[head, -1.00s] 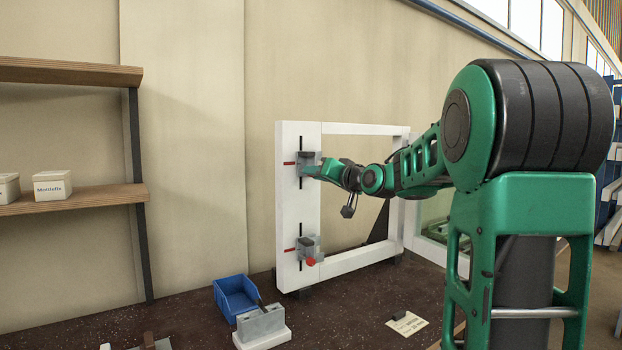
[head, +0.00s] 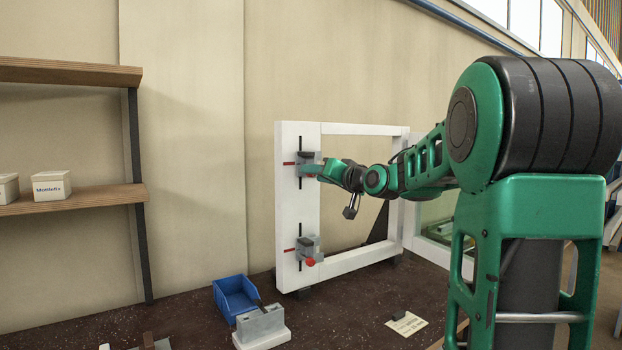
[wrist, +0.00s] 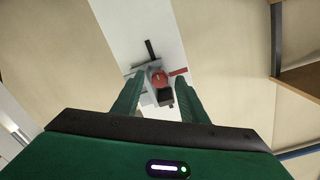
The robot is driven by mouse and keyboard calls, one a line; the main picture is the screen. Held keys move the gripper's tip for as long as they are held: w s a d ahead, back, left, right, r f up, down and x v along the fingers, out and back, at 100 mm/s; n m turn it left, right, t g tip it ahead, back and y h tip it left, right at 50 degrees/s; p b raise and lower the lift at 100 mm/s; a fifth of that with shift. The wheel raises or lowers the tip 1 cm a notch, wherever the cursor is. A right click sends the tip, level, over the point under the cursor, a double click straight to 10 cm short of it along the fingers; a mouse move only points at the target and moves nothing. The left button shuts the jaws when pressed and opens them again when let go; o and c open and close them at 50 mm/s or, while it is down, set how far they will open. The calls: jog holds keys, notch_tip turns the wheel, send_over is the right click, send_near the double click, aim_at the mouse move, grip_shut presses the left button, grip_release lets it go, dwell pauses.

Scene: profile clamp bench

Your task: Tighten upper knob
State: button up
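The upper clamp (head: 305,160) sits on the left post of the upright white frame (head: 286,215), on a black slot with a red mark. Its red knob (wrist: 158,77) shows in the wrist view, beyond and between my fingertips; in the head view my gripper hides it. My gripper (head: 316,171) is in front of the upper clamp. In the wrist view my gripper (wrist: 160,82) is open, with a gap on both sides of the knob. I cannot tell how close the tips are in depth. The lower clamp (head: 306,244) has a red knob (head: 310,262).
A blue bin (head: 236,297) and a grey block on a white base (head: 262,327) stand on the dark bench (head: 340,310). A paper label (head: 407,323) lies to the right. A wooden shelf (head: 90,197) with small boxes is at the left. The frame's middle is open.

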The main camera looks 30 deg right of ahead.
jog(key=s, duration=0.9)
jog(key=shift+s+r, duration=0.2)
jog(key=shift+s, duration=0.15)
jog(key=shift+f, duration=0.1)
jog(key=s+a+f+g, duration=0.2)
jog(key=s+f+g, duration=0.25)
jog(key=f, duration=0.65)
jog(key=s+a+f+g, duration=0.2)
jog(key=s+f+g, duration=0.3)
jog(key=f, duration=0.5)
jog(key=s+a+f+g, duration=0.1)
jog(key=s+f, duration=0.3)
jog(key=s, duration=0.4)
jog(key=s+a+f+g, duration=0.2)
jog(key=s+f+g, duration=0.2)
jog(key=s, duration=0.4)
jog(key=s+a+f+m+g, duration=0.1)
jog(key=s+a+f+g, duration=0.1)
jog(key=s, duration=0.7)
notch_tip(320, 180, down, 3)
jog(key=shift+r+g, duration=0.2)
jog(key=shift+g, duration=0.45)
jog(key=shift+c, duration=0.5)
